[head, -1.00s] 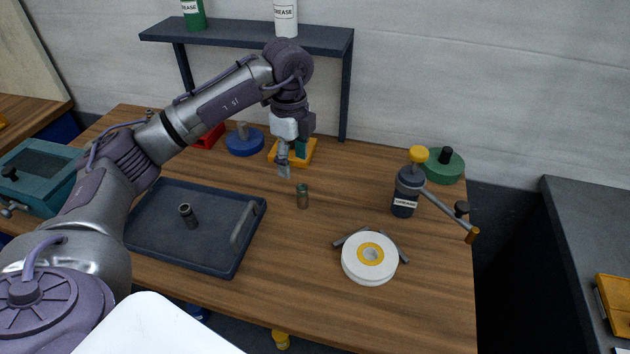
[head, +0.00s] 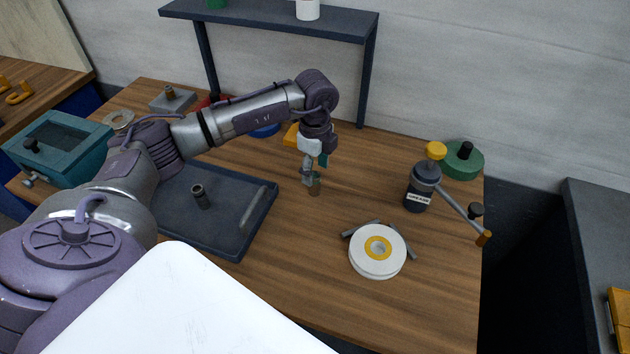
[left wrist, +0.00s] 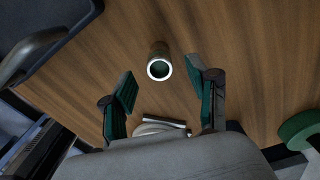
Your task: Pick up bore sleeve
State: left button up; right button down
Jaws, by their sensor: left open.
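The bore sleeve, a small hollow metal cylinder (head: 315,188), stands upright on the wooden table right of the tray. In the left wrist view its bright open top ring (left wrist: 159,69) faces me, between the lines of the two green-padded fingers. My left gripper (head: 311,178) is open and empty, pointing down right at the sleeve's top. The fingers partly cover the sleeve in the head view. I cannot tell whether they touch it. My right gripper is not in view.
A dark tray (head: 228,249) with a dark flanged cylinder (head: 201,198) lies to the left. A white disc with a yellow hub (head: 376,262) lies at front right. Table around the sleeve is clear.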

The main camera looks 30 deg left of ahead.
aim_at(314, 174)
pick_arm(q)
jog(key=shift+a+f+p, duration=0.15)
jog(key=shift+f+p, duration=0.05)
jog(key=shift+f, duration=0.8)
jog(key=shift+a+f+p, duration=0.1)
jog(key=shift+f+p, duration=0.1)
jog(key=shift+f, duration=0.75)
grip_shut()
